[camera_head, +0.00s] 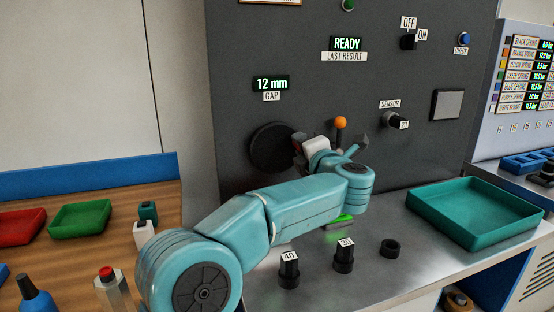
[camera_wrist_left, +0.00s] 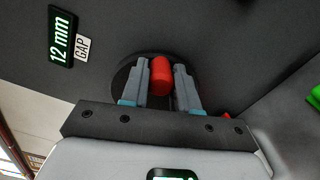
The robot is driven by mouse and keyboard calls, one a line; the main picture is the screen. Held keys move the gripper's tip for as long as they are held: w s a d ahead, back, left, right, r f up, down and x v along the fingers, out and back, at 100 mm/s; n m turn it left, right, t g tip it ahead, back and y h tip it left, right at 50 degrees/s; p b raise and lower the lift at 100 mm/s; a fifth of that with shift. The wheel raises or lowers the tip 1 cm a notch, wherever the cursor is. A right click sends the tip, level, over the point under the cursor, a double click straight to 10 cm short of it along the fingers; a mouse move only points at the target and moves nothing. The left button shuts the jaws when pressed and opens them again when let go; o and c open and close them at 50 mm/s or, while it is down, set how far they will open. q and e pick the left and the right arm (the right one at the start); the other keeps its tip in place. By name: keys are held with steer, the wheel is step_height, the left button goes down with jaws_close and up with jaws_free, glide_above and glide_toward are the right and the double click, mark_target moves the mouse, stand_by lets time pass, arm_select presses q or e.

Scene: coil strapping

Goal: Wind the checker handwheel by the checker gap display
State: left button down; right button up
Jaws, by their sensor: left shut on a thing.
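The checker handwheel (camera_head: 272,147) is a black disc on the dark grey panel, below the gap display (camera_head: 271,84), which reads 12 mm. In the left wrist view the wheel (camera_wrist_left: 127,78) shows behind the fingers, and the display (camera_wrist_left: 61,36) also reads 12 mm. My left gripper (camera_wrist_left: 161,82) is shut on the handwheel's red knob (camera_wrist_left: 161,73), with one finger on each side of it. In the head view my left gripper (camera_head: 299,145) is at the wheel's right edge and hides part of it. My right gripper is not in view.
An orange-tipped lever (camera_head: 340,124) and a sensor knob (camera_head: 396,121) are right of the wheel. A teal tray (camera_head: 475,247) is at right.

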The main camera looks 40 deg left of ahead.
arm_select(q)
steer(key=shift+s+a+r+n, duration=0.1)
steer(key=shift+r+n, duration=0.2)
steer(key=shift+n, duration=0.3)
steer(key=shift+s+n+b, duration=0.2)
steer(key=shift+n+b, duration=0.5)
steer(key=shift+b, duration=0.1)
steer(key=shift+s+a+r+n+b, duration=0.2)
steer(key=shift+r+n+b, duration=0.2)
steer(key=shift+n+b, duration=0.55)
steer(key=shift+s+a+r+n, duration=0.1)
steer(key=shift+s+r+n, duration=0.1)
steer(key=shift+r+n, duration=0.4)
steer(key=shift+f, duration=0.15)
